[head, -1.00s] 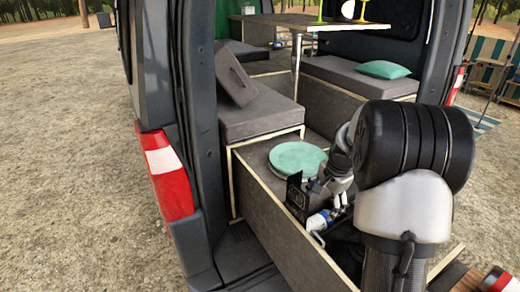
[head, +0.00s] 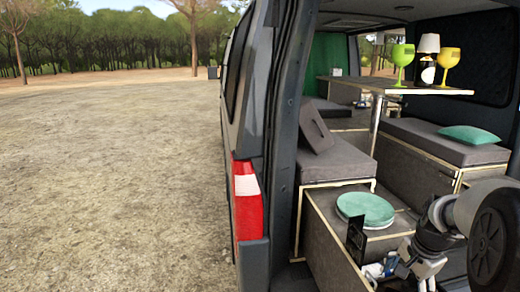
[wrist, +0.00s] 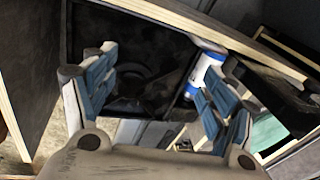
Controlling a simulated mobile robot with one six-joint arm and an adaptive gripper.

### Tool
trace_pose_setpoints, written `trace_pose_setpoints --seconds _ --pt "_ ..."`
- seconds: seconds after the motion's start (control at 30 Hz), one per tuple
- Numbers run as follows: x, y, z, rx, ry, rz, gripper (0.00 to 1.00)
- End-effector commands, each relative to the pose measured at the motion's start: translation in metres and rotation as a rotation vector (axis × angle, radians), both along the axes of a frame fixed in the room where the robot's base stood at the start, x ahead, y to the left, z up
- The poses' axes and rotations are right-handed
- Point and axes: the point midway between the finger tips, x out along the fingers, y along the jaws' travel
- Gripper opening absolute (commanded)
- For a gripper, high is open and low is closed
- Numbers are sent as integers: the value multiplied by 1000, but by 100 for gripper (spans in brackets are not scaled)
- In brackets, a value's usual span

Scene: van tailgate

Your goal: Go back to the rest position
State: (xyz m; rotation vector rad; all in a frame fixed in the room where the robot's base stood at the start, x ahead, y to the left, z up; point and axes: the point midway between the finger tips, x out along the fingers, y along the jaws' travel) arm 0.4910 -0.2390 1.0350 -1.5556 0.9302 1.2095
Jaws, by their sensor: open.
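My gripper (wrist: 155,88) is open in the wrist view, its two blue-padded fingers apart with nothing between them. It hangs over a dark recess (wrist: 135,65) bordered by pale wooden edges. A blue and white cylinder (wrist: 205,72) stands just beyond the right finger. In the head view my arm comes in at the lower right, above the open van unit (head: 325,248); the fingertips are hard to make out there. Stacked green plates (head: 365,208) lie on top of the unit, left of my arm, apart from it.
A small black panel (head: 356,240) stands beside the plates. The grey bench (head: 335,165) and the van's rear pillar (head: 282,130) are to the left. A table (head: 395,88) inside holds a green goblet (head: 402,58), a yellow goblet (head: 447,60) and a lamp (head: 428,50). Open gravel lies left of the van.

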Motion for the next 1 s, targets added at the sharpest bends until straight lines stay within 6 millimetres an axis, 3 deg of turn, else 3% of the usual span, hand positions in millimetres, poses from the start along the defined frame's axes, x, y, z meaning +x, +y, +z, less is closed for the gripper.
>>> trace_pose_setpoints --seconds 0.23,0.37,0.6,0.8,1.0 --pt "-24 57 46 -56 -20 201 77" --pt "-49 95 73 -98 -36 348 77" --pt "-133 178 113 -217 -79 730 77" --pt "-206 221 113 -315 -114 1023 77" --pt "-247 236 101 -377 -136 1191 77"
